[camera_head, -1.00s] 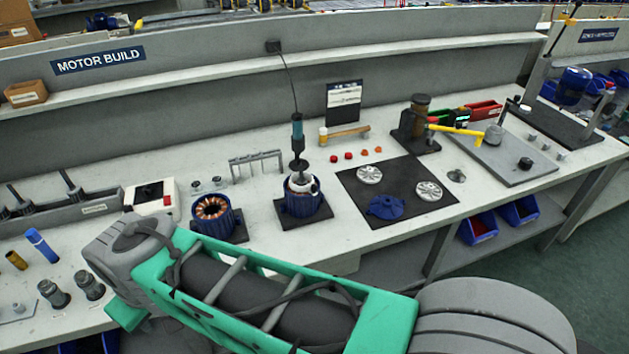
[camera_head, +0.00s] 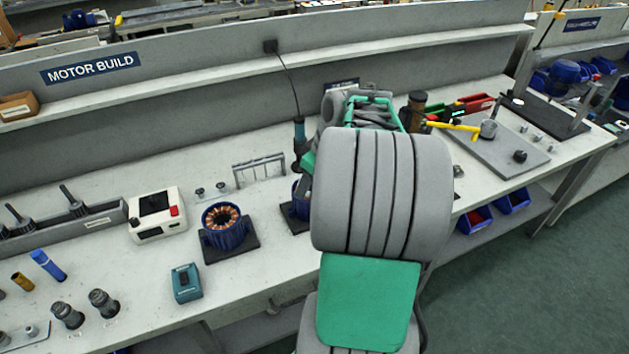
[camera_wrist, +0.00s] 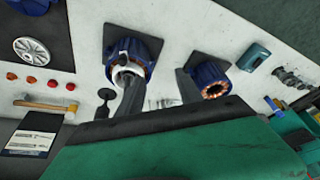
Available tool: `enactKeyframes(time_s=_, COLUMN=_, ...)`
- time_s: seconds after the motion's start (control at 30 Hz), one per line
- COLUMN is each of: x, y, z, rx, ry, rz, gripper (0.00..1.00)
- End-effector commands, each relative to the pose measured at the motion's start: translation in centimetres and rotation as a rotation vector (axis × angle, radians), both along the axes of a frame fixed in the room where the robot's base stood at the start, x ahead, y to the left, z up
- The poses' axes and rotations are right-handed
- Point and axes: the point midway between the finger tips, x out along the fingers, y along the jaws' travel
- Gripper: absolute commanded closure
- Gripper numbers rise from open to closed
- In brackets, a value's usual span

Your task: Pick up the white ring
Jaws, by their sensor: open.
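The white ring (camera_wrist: 119,73) sits on top of a blue motor housing (camera_wrist: 149,48) in the wrist view, with copper windings showing around it. In the head view my arm hides the ring, and only a sliver of that housing (camera_head: 299,203) shows. My gripper (camera_wrist: 158,90) is open, with two grey fingers apart and nothing seen between them. The left finger overlaps the ring's lower edge in the picture; I cannot tell whether they touch.
A second blue housing with copper windings (camera_head: 222,218) stands left of the first. A teal box (camera_head: 186,283) lies in front of it. A screwdriver on a cord (camera_head: 299,137) hangs by the first housing. A wire rack (camera_head: 260,170) and white device (camera_head: 157,215) stand nearby.

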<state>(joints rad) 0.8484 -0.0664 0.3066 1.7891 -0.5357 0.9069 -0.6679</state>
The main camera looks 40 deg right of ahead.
Motion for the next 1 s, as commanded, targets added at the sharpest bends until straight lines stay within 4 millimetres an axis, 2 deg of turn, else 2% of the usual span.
enactKeyframes(time_s=0.03, x=-0.9, y=-3.1, z=0.0, rx=0.004, ry=-0.014, rz=0.006, gripper=0.58)
enactKeyframes(time_s=0.1, x=-1.7, y=-5.9, z=-0.3, rx=0.000, ry=-0.035, rz=0.031, gripper=0.58)
enactKeyframes(time_s=0.2, x=-2.2, y=-7.4, z=-0.8, rx=-0.003, ry=-0.050, rz=0.052, gripper=0.58)
enactKeyframes(time_s=0.7, x=1.0, y=-6.4, z=-7.3, rx=-0.004, ry=-0.052, rz=0.054, gripper=0.58)
enactKeyframes(time_s=0.9, x=1.1, y=-6.5, z=-7.5, rx=-0.008, ry=-0.052, rz=0.054, gripper=0.58)
enactKeyframes(time_s=1.0, x=1.1, y=-6.5, z=-7.5, rx=-0.006, ry=-0.052, rz=0.053, gripper=0.64)
